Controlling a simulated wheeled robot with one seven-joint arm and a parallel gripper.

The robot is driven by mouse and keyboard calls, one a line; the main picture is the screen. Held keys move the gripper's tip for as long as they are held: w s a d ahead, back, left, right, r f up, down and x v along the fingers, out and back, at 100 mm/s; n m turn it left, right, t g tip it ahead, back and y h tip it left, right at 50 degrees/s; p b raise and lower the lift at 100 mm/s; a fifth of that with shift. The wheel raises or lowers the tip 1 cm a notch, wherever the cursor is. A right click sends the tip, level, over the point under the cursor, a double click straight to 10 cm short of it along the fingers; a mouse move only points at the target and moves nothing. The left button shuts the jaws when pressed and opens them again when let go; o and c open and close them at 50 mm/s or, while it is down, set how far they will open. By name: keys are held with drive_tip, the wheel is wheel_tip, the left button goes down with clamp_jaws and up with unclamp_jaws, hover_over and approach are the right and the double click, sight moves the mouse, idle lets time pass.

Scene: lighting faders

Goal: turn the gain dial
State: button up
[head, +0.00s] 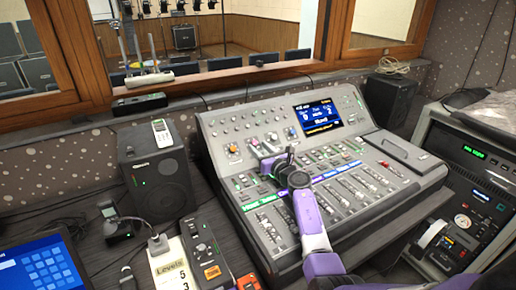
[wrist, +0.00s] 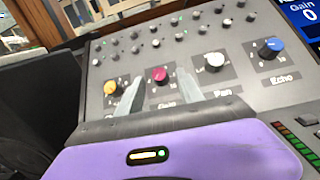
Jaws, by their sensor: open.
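The gain dial (wrist: 160,74) is a red knob on the grey sloping panel, with the word Gain partly visible below it in the wrist view. My gripper (wrist: 161,80) is open, with one finger to the left and one to the right of the red knob in that view. I cannot tell whether the fingers touch it. In the head view my gripper (head: 268,163) is over the upper left part of the mixing console (head: 215,165). A screen (wrist: 304,12) at the wrist view's upper right reads Gain 0.
A yellow knob (wrist: 110,88) is left of the gain dial. A white Pan knob (wrist: 214,60) and a blue Echo knob (wrist: 270,47) are to its right. Several small knobs line the panel above. A black speaker (head: 157,175) stands left of the console.

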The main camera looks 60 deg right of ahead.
drive_tip(key=shift+w+d, duration=0.35)
drive_tip(key=shift+w, duration=0.3)
clamp_jaws()
drive_tip(key=shift+a+m, duration=0.1)
drive_tip(key=shift+m, duration=0.2)
